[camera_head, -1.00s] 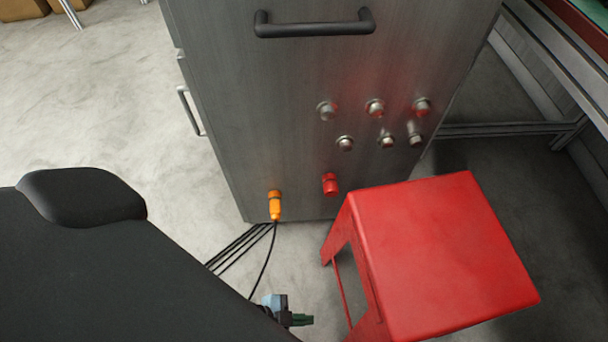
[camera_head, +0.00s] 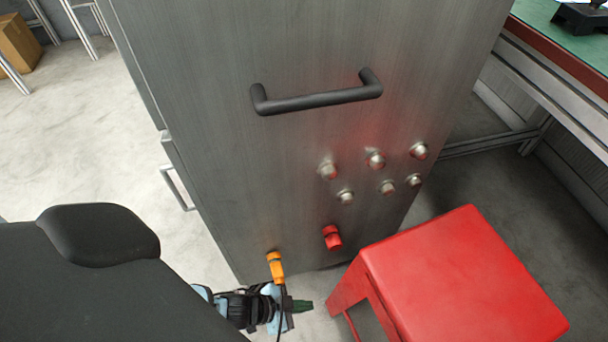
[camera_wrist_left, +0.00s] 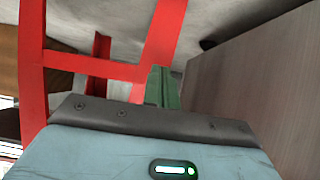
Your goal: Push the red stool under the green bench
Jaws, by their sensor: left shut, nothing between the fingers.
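The red stool (camera_head: 470,275) stands upright on the floor at the lower right of the head view, beside the grey metal cabinet. Its red legs and crossbar (camera_wrist_left: 95,65) fill the left and middle of the left wrist view. The green-topped bench (camera_head: 565,40) is at the upper right, with a red edge and a metal frame; the stool is in front of it, outside its frame. My left gripper (camera_head: 303,306) is low, just left of the stool, with a small gap in the head view. Its green fingers (camera_wrist_left: 163,88) are shut and empty, pointing toward the stool's legs. My right gripper is out of view.
The grey cabinet (camera_head: 290,150) with a black handle (camera_head: 318,95) stands close behind my left gripper. Metal knobs, an orange plug (camera_head: 275,267) and a red connector (camera_head: 332,237) stick out of it. The bench's lower metal rail (camera_head: 490,143) runs near the floor. Open floor lies left.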

